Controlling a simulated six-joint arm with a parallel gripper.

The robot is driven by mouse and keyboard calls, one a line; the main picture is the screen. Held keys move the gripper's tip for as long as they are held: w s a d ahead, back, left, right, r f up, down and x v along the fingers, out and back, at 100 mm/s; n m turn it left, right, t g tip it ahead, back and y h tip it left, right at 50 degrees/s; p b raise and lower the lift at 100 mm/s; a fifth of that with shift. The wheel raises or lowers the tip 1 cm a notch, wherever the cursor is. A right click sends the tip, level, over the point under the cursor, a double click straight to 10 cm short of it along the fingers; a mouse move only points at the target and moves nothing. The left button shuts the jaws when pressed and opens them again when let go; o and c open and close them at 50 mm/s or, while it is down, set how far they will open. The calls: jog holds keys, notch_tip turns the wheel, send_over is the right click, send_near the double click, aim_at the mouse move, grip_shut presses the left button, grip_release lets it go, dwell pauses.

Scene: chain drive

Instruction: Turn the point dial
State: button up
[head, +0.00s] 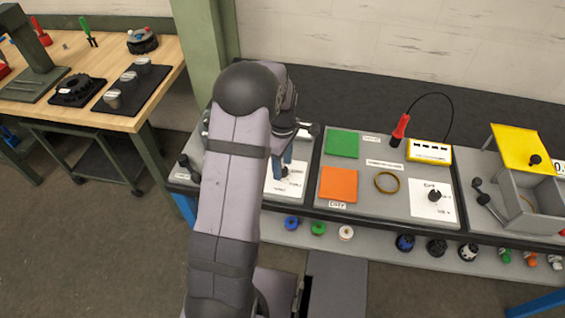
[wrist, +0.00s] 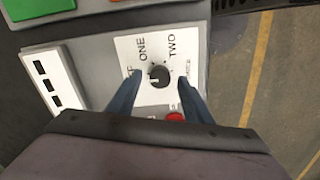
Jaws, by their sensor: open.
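The dial is a round black knob (wrist: 159,76) with a white mark, on a white plate (wrist: 140,47) printed with ONE and TWO; other lettering is partly hidden. The white mark sits at the knob's lower left in the wrist view. My gripper (wrist: 158,74) is open, with one blue-grey finger on each side of the knob. I cannot tell whether the fingers touch it. In the head view my gripper (head: 285,160) is over the white plate (head: 287,183) on the left panel, and my arm hides much of that panel.
A red button (wrist: 175,116) lies close to the fingers. A white block with black slots (wrist: 53,83) stands left of the plate in the wrist view. The panel to the right holds green (head: 342,143) and orange (head: 338,184) squares, a ring (head: 387,191) and another black knob (head: 434,196).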

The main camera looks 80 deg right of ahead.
jog(key=shift+f, duration=0.3)
jog(key=c, duration=1.1)
jog(key=shift+o, duration=0.2)
